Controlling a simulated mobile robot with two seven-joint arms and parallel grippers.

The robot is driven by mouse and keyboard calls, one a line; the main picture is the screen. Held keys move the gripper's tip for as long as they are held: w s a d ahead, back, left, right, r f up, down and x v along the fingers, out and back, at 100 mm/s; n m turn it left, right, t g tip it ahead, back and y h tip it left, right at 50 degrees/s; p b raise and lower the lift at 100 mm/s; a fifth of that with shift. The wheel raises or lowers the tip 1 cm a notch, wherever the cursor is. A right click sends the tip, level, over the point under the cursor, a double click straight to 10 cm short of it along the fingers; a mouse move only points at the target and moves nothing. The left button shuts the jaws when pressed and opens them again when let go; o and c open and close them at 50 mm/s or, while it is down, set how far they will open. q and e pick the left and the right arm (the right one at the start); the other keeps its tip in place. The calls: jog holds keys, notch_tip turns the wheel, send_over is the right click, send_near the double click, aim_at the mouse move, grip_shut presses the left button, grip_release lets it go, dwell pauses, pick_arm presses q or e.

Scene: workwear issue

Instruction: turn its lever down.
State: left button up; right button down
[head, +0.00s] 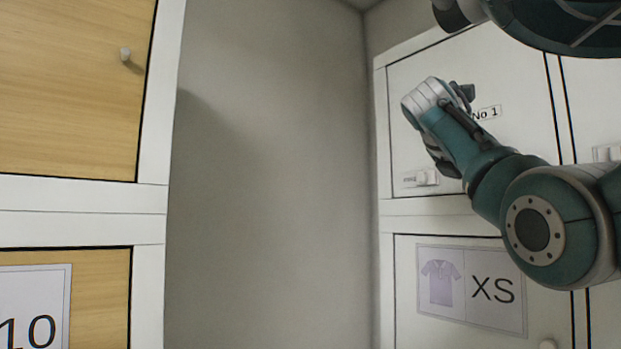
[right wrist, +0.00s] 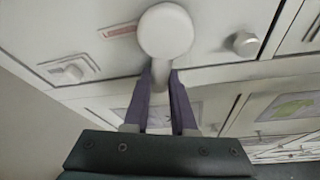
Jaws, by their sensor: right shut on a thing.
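A white lever (right wrist: 165,30) with a round, disc-shaped hub and a narrow arm is on a white locker door in the right wrist view. My right gripper (right wrist: 161,82) has its two purple fingers on either side of the lever's arm, shut on it. In the head view my right arm reaches in from the right to the door marked No 1 (head: 520,85). My left gripper is not in view.
A small red-marked label (right wrist: 118,30) is beside the lever. Below the No 1 door is a door with an XS shirt sign (head: 470,290). A wooden-door cabinet (head: 70,90) stands left.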

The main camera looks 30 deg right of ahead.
jog(key=shift+s+d+f+n+g, duration=0.1)
jog(key=shift+s+d+n+g, duration=0.1)
jog(key=shift+s+n+g, duration=0.8)
jog(key=shift+w, duration=0.1)
jog(key=c, duration=0.7)
grip_release()
jog(key=shift+a, duration=0.15)
jog(key=v, duration=0.9)
jog(key=shift+a, duration=0.35)
